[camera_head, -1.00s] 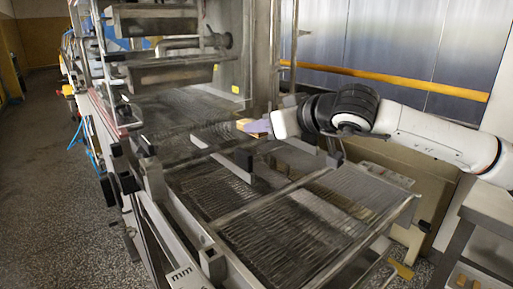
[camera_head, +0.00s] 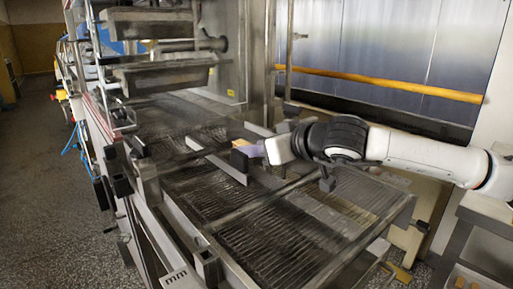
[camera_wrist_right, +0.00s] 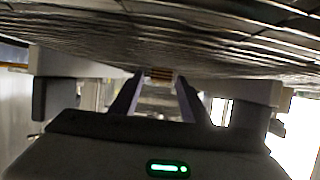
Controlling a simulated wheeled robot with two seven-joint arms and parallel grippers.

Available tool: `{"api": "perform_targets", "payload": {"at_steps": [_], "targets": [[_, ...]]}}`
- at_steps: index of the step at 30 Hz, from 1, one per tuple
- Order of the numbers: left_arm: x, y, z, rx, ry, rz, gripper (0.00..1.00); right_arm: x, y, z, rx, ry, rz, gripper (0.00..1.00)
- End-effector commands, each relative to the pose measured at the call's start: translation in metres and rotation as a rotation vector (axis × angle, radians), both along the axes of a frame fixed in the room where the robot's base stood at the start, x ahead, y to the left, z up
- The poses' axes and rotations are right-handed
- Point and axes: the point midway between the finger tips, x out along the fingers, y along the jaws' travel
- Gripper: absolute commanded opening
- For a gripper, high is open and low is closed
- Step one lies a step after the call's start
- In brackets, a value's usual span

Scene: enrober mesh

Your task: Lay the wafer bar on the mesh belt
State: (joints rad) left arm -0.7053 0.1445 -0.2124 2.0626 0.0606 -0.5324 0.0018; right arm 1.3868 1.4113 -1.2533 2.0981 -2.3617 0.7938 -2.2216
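The wafer bar (camera_head: 240,143) is a small tan piece at the tips of my right gripper (camera_head: 252,149), partly hidden by it and by a black block. My left gripper is out of view.
A metal guide bar with a black end block (camera_head: 239,161) stands beside the gripper over the belt. Metal housings (camera_head: 158,75) hang above the belt's far part. A yellow rail (camera_head: 380,84) runs along the back wall. The near mesh (camera_head: 285,240) is bare.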

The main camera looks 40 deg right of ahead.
Motion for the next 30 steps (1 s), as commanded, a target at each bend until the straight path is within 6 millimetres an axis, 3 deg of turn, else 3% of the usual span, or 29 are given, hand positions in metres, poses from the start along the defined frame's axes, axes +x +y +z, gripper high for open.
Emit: {"api": "perform_targets", "payload": {"at_steps": [8, 21, 30], "targets": [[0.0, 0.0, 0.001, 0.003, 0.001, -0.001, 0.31, -0.003, -0.001, 0.004, 0.0, -0.001, -0.001, 0.42], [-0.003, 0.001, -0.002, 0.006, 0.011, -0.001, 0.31, -0.084, -0.008, 0.037, -0.003, 0.0, -0.003, 0.42], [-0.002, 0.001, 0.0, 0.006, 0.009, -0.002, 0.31, -0.11, -0.008, 0.047, -0.001, 0.0, 0.002, 0.42]]}}
